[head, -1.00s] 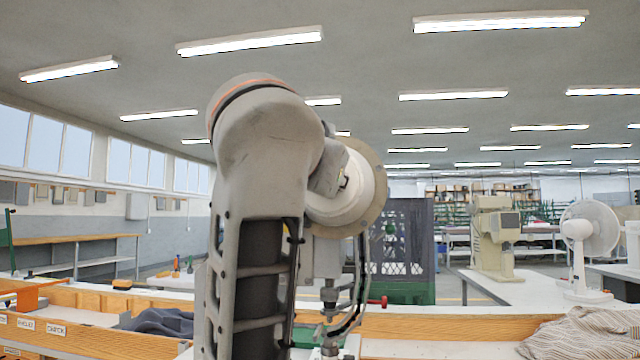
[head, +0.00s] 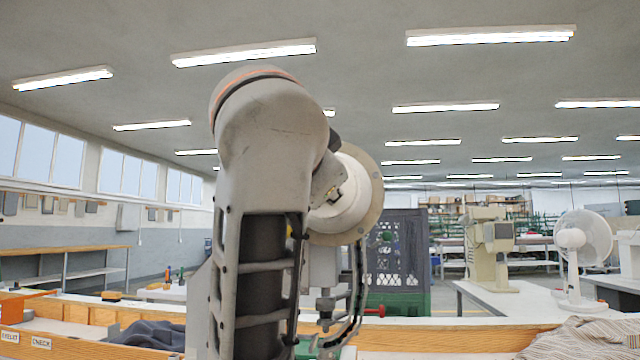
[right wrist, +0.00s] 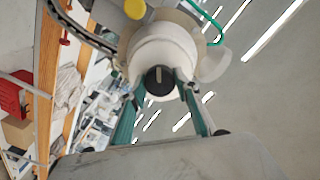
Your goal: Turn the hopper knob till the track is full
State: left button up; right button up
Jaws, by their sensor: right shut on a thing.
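The hopper (head: 345,198) is a pale round drum with a beige rim, partly hidden behind my right arm in the head view. In the right wrist view the hopper (right wrist: 163,50) fills the upper middle, and its dark round knob (right wrist: 158,80) with a light pointer line faces the camera. My right gripper (right wrist: 164,90) has a finger on each side of the knob and is shut on it. The press (head: 325,305) stands below the hopper, mostly covered by my arm. The track cannot be made out. My left gripper is not in view.
A red-tipped lever (head: 378,311) sticks out right of the press. Dark cloth (head: 150,337) lies at left and striped cloth (head: 590,337) at right. A wooden ledge (head: 460,337) runs behind. A fan (head: 572,250) and another machine (head: 490,250) stand farther back.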

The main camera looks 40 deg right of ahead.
jog(key=shift+f, duration=0.15)
jog(key=o, duration=1.1)
notch_tip(320, 180, up, 10)
